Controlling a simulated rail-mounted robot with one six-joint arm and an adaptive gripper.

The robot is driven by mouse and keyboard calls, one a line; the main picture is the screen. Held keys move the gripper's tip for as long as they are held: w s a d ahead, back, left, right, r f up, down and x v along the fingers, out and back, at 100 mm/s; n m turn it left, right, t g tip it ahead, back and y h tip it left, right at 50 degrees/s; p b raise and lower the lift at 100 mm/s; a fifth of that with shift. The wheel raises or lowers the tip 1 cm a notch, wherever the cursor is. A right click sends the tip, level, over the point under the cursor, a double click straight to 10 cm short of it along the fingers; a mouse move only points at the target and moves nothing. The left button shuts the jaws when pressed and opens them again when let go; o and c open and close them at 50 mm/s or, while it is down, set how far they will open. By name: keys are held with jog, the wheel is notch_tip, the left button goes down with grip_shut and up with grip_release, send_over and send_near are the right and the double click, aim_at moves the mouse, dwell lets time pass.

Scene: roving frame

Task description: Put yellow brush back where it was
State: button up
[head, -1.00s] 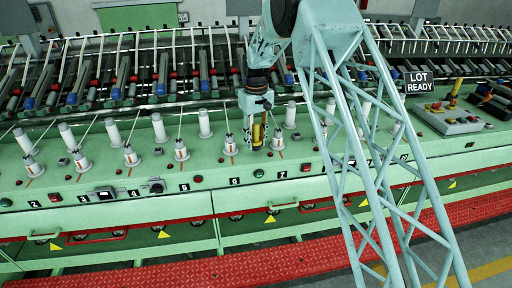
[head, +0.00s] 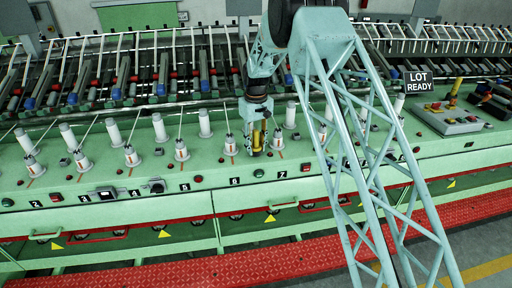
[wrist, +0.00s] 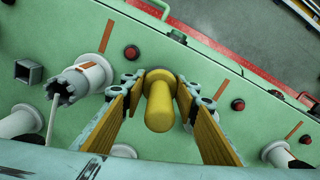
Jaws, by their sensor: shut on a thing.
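My gripper (head: 257,143) hangs over the green machine deck near the mark 6 and the mark 7. It is shut on the yellow brush (wrist: 159,108), which shows between the two fingers in the wrist view. In the head view the brush (head: 256,138) is a small upright yellow piece below the wrist. Its lower end is close to the deck; I cannot tell whether it touches. The far end is partly hidden in the wrist view.
White spindles stand along the green deck (head: 110,185), one (head: 230,145) just left of my gripper and another (head: 291,115) to its right. A control box (head: 450,118) with a yellow upright item (head: 454,90) and a LOT READY sign (head: 418,82) stand at right. Red buttons dot the deck.

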aim_at(256, 130)
jog(key=shift+f, duration=0.15)
jog(key=o, duration=1.1)
jog(key=shift+c, duration=0.2)
notch_tip(256, 130, up, 11)
jog(key=shift+b, duration=0.6)
jog(key=shift+r, duration=0.65)
